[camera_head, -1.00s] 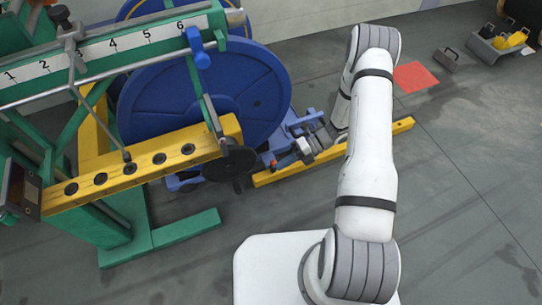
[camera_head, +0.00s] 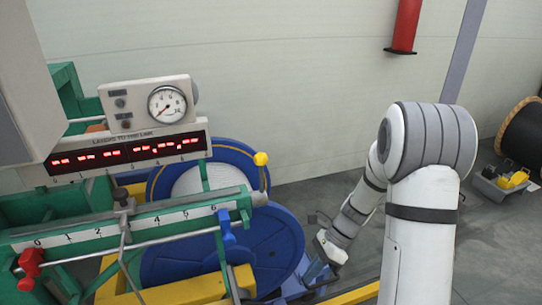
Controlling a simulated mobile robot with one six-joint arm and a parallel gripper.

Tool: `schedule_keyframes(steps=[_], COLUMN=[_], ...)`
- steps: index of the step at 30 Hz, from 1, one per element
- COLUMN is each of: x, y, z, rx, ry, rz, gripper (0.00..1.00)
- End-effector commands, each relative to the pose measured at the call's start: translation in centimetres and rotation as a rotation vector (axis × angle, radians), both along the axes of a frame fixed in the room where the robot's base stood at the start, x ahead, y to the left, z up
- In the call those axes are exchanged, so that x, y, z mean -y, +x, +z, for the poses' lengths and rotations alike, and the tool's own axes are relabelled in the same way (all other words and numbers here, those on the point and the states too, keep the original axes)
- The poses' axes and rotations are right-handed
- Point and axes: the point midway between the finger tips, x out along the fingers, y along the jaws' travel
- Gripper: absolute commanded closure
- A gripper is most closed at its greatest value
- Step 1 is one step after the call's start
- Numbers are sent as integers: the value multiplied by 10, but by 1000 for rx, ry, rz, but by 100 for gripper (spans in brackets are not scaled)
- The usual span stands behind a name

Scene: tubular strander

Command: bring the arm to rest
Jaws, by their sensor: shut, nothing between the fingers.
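My white arm with grey joints rises on the right side of the view, bends at the elbow, and its forearm runs down to the left. My gripper (camera_head: 324,256) is at the forearm's end, low beside the blue reel (camera_head: 232,252) of the strander. It is small in the picture, and its fingers are shut with nothing held. I cannot tell whether it touches the blue parts near it.
The green scale beam (camera_head: 130,228) with a red clamp (camera_head: 30,263) and a blue clamp (camera_head: 226,222) stands at left. Above it are a red-digit display (camera_head: 130,152) and a dial gauge (camera_head: 167,104). A black cable drum (camera_head: 525,135) and a tray with yellow items (camera_head: 512,181) are at right.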

Motion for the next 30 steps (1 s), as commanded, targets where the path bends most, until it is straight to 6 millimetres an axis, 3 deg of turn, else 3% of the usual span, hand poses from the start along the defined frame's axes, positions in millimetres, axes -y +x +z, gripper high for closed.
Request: schedule_keyframes(steps=[1,3,12,18,24,30], x=[1,4,18,30,40,45], y=[-5,-13,-54,-85,-110,-122], z=[36,68,191,263,315,333], rx=[73,169,541,743,877,926], ry=[-10,-24,-111,-195,-285,-332], rz=[74,185,686,1035,1339,1490], gripper=[100,100,100,100,100,100])
